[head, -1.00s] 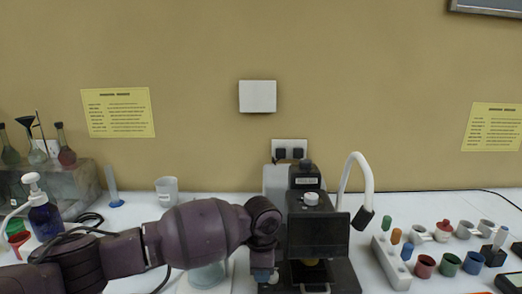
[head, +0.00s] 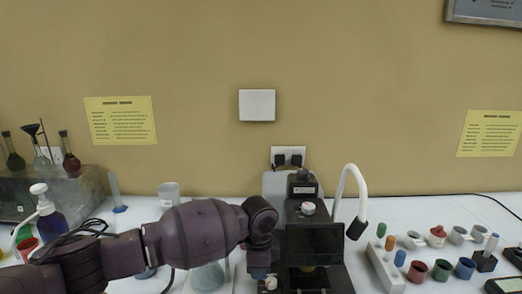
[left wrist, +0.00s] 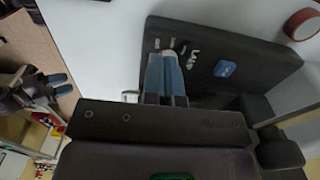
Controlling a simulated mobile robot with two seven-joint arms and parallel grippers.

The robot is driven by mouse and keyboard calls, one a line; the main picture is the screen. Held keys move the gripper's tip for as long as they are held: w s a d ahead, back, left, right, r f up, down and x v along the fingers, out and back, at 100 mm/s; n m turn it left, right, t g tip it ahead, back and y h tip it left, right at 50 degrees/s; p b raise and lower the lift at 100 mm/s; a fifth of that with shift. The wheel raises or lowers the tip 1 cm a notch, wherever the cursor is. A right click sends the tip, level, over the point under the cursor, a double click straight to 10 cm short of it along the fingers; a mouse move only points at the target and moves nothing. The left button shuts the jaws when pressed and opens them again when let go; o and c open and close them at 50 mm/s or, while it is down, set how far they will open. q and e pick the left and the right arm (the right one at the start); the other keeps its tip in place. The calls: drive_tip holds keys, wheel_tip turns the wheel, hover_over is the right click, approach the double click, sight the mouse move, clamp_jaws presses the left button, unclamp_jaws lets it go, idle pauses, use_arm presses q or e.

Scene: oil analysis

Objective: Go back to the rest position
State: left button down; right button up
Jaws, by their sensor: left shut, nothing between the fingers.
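My left arm reaches in from the left in the head view, its wrist bent down beside the dark instrument (head: 315,240). My left gripper (head: 260,274) points down at the instrument's left side, its fingertips hard to make out there. In the left wrist view its two blue fingers (left wrist: 164,56) lie together, shut and empty, over the instrument's dark base (left wrist: 265,62), which has a blue button. Whether they touch it I cannot tell. My right gripper (left wrist: 60,84) shows small at the left edge of the left wrist view, with blue fingers; its opening is unclear.
A white gooseneck lamp (head: 351,178) rises right of the instrument. A white rack (head: 384,268) with coloured pieces and several small cups, one green (head: 441,270), stand at right. A pump bottle (head: 48,218) and a beaker (head: 169,194) stand at left.

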use_arm(q)
drive_tip(key=shift+r+p, duration=0.5)
drive_tip(key=shift+r, duration=0.4)
drive_tip(key=shift+f, duration=0.1)
